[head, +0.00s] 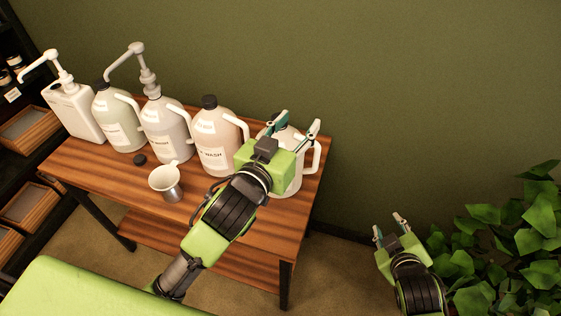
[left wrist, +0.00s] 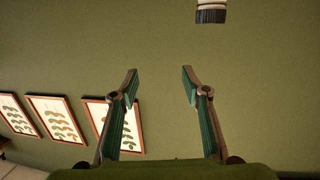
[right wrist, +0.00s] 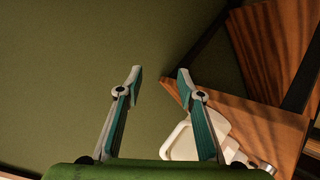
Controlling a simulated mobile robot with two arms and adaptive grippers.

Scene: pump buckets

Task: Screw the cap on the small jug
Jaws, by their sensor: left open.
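My left gripper (head: 299,122) is open and empty in front of and above this jug. A dark cap (head: 139,159) lies loose on the table. In the left wrist view a black ribbed cap (left wrist: 211,16) on a white neck shows at the top edge; I cannot tell whose it is. My right gripper (head: 388,223) is open and empty, right of the table.
Left of the white jug stand a pinkish jug (head: 215,140) with a black cap, two jugs (head: 163,135) (head: 118,122) and a white pump bottle (head: 75,112). A metal cup with a funnel (head: 166,182) stands in front. A leafy plant (head: 510,240) is at right.

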